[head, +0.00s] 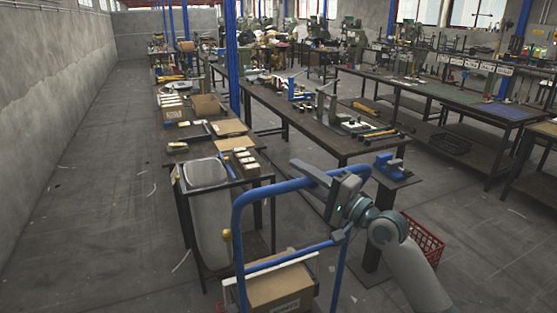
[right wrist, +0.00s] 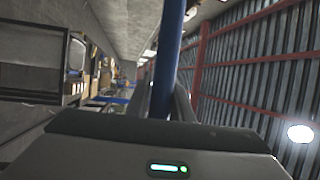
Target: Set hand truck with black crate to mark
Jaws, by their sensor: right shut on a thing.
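The blue tube-framed hand truck (head: 240,225) stands upright at the bottom middle of the head view. A brown cardboard carton (head: 280,287) with a white label sits low inside its frame. My right gripper (head: 330,184) is shut on the top bar of the hand truck's handle. In the right wrist view the blue tube (right wrist: 170,50) runs up from between the fingers (right wrist: 168,108). No black crate is visible on the hand truck; its base is cut off by the picture edge. My left gripper is not in view. I cannot make out a clear floor mark.
A red crate (head: 424,240) is on the floor to the right, near a pedestal with a blue vise (head: 388,165). A black crate (head: 450,144) lies under the right bench. The left aisle (head: 95,215) is open.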

